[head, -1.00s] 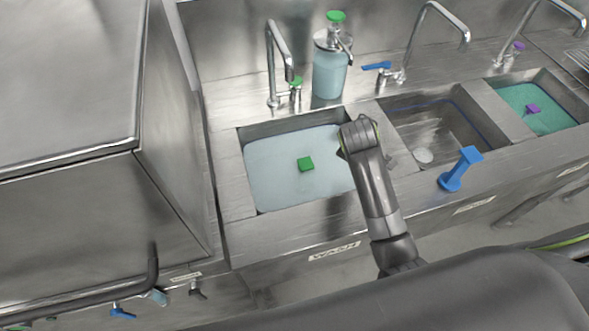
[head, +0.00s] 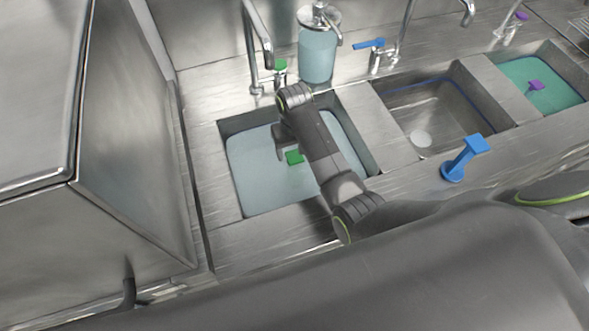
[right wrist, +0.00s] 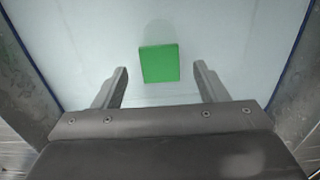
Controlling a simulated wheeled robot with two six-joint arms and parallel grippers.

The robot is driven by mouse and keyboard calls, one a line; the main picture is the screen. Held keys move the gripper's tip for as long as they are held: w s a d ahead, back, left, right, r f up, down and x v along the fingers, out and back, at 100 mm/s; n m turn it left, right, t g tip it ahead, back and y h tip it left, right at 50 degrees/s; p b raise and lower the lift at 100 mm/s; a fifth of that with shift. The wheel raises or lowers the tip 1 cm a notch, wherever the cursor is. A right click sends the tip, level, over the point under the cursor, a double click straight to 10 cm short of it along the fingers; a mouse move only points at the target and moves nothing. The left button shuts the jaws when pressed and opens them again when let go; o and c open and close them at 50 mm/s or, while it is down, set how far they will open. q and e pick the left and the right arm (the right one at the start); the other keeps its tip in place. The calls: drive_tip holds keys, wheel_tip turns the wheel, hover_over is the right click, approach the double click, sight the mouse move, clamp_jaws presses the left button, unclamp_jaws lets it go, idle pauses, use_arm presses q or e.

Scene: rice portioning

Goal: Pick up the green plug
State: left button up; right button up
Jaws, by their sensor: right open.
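The green plug (head: 294,157) shows as a green block in the left basin (head: 236,196), which is filled with pale blue water. In the right wrist view the green plug (right wrist: 159,63) lies ahead of the fingertips, roughly centred between them. My right gripper (right wrist: 162,78) is open and empty, with a finger on each side and the plug not held. In the head view my right gripper (head: 283,142) is over the left basin, close beside the plug, and my wrist hides part of it. My left gripper is not in view.
Behind the left basin stand a faucet (head: 257,45) and a soap dispenser (head: 317,55). To the right are an empty middle basin (head: 440,115), a blue plug (head: 464,158) on the counter edge and a teal-filled basin (head: 551,95). A large steel box (head: 120,130) stands left.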

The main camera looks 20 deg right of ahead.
sight(294, 157)
wheel_tip(294, 157, down, 2)
drive_tip(key=shift+w+f, duration=0.1)
drive_tip(key=shift+w, duration=0.05)
drive_tip(key=shift+f+p, duration=0.5)
drive_tip(key=shift+f, duration=1.9)
clamp_jaws()
